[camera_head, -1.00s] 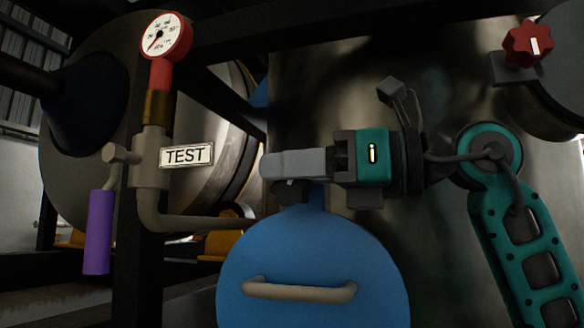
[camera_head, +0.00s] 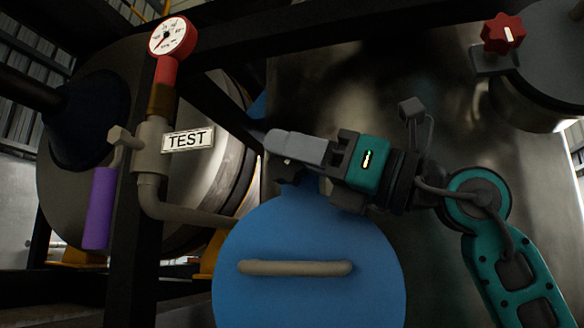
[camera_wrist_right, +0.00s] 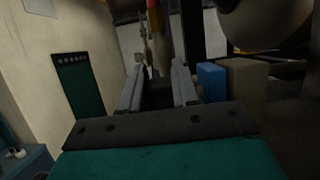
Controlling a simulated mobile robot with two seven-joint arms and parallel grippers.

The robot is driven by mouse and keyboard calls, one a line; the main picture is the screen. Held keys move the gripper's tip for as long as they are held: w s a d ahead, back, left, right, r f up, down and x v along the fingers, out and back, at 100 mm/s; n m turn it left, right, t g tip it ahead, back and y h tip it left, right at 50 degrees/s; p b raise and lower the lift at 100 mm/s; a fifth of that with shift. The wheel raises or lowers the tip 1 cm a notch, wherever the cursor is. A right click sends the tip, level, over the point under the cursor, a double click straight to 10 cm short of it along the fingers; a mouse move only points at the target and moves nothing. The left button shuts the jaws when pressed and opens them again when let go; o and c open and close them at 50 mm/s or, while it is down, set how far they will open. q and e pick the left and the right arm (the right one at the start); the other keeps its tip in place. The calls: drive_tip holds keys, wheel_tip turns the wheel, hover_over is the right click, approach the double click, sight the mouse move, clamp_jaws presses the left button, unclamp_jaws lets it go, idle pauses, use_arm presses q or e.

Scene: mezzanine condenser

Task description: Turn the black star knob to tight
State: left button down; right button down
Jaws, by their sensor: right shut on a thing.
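The black star knob (camera_head: 288,172) shows in the head view as a small dark lobed shape above the blue round cover (camera_head: 310,225), just under my right gripper's fingers. Most of it is hidden by them. My right gripper (camera_head: 272,142) comes in from the right, with its grey fingers pointing left and slightly up. It is shut on the knob. In the right wrist view the two fingers of this gripper (camera_wrist_right: 157,82) stand apart with a dark shape between them; I cannot make out the knob there. My left gripper is not in view.
A red star knob (camera_head: 502,34) sits at the upper right. A red gauge (camera_head: 171,38), a TEST label (camera_head: 188,138) and a purple-handled valve (camera_head: 100,208) are at the left. A dark upright post (camera_head: 136,270) and a beige handle (camera_head: 295,268) stand nearby.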

drive_tip(key=c, duration=0.9)
unclamp_jaws()
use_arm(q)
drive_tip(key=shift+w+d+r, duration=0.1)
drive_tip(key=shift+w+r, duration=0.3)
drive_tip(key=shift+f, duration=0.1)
